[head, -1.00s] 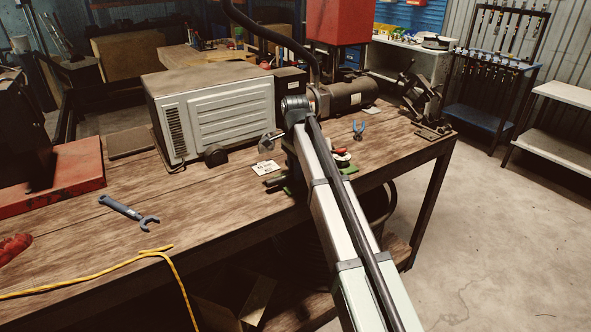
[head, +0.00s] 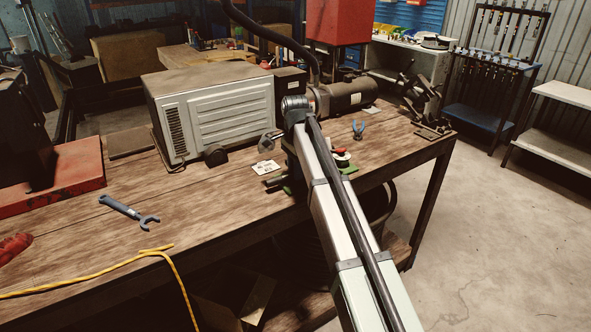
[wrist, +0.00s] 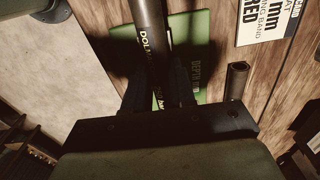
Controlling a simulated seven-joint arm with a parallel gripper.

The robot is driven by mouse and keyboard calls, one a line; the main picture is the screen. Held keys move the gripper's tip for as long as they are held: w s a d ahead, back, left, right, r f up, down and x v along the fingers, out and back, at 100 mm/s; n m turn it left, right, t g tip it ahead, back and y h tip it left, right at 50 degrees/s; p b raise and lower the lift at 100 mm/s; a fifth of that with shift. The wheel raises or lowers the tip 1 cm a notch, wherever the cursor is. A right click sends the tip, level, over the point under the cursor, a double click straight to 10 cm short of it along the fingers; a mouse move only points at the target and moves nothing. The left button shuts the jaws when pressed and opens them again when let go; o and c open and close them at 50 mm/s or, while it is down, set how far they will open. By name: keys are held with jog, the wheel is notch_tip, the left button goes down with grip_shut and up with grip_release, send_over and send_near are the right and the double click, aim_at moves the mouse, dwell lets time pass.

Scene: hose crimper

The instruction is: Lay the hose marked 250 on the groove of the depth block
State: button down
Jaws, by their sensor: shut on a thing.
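My gripper (wrist: 160,88) is shut on a black hose (wrist: 149,30) in the wrist view. The hose has pale lettering, partly hidden; no 250 can be read. The green depth block (wrist: 201,50) lies beneath it on the bench, with the word DEPTH partly visible. The hose is over the block; I cannot tell whether it touches the groove, which is hidden. In the head view my arm covers the gripper and most of the block; a green edge (head: 349,170) shows beside it.
A short black cylinder (wrist: 236,80) lies right of the block in the wrist view, near a printed white card (wrist: 275,20). On the wooden bench are a grey machine (head: 215,115), a blue-grey wrench (head: 128,211) and a yellow cord (head: 120,262). The bench's front edge is close by.

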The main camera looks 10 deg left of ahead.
jog(key=shift+s+d+f, duration=0.1)
jog(key=shift+s+f, duration=0.15)
jog(key=shift+f, duration=0.2)
jog(key=c, duration=1)
grip_release()
jog(key=shift+c, duration=0.2)
jog(key=shift+o, duration=1)
jog(key=shift+s+d, duration=0.1)
jog(key=shift+w+r, duration=0.15)
jog(key=shift+r, duration=0.75)
jog(key=shift+w+r, duration=0.15)
jog(key=shift+r, duration=0.75)
jog(key=shift+a+r, duration=0.2)
jog(key=shift+r, duration=2.2)
